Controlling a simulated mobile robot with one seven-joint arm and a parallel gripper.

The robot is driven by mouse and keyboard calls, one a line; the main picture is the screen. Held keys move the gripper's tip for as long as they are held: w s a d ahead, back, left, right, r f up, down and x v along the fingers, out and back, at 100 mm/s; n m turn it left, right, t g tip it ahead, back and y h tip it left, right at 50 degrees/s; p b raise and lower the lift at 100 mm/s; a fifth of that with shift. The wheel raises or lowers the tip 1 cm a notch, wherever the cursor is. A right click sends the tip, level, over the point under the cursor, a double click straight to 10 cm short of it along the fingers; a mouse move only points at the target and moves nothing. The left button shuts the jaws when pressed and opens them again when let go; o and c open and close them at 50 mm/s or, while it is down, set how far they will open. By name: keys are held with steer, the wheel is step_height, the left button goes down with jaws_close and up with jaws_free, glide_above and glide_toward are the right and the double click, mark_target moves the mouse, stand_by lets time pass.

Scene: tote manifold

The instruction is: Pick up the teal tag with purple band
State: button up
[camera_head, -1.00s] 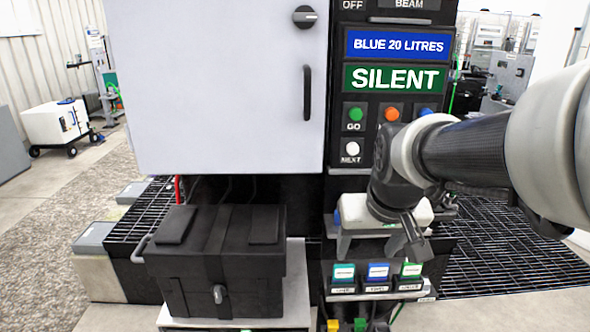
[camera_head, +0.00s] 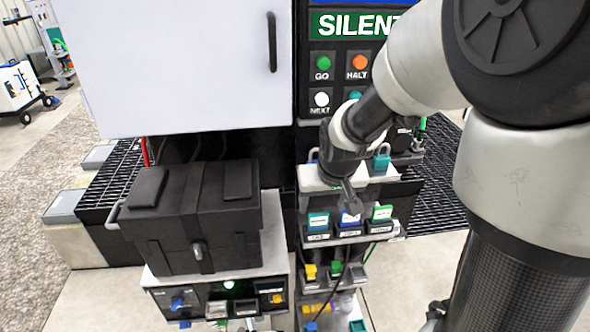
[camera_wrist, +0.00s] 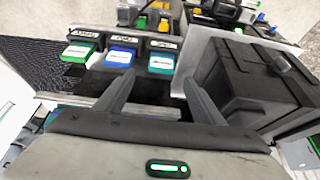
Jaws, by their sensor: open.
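A teal tag (camera_head: 318,220) with a white label sits at the left end of a row of three tags in the head view. It also shows in the wrist view (camera_wrist: 161,62), at the right end of the row. No purple band can be made out on it. A blue tag (camera_head: 350,218) is in the middle and a green tag (camera_head: 382,212) at the other end. My gripper (camera_wrist: 158,80) is open and empty, its fingers spread short of the teal tag in the wrist view. In the head view my gripper (camera_head: 352,205) overlaps the blue tag.
A black lidded case (camera_head: 195,215) stands left of the tag row, close to my fingers in the wrist view. Another teal piece (camera_head: 381,163) stands on the white shelf behind. Yellow and green pieces (camera_head: 322,270) sit below the row. Cables hang there.

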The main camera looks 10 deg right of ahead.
mark_target(319, 214)
steer(key=x, duration=0.5)
steer(key=shift+a+f, duration=0.1)
steer(key=c, duration=1.4)
step_height(319, 214, up, 18)
steer(key=p, duration=0.1)
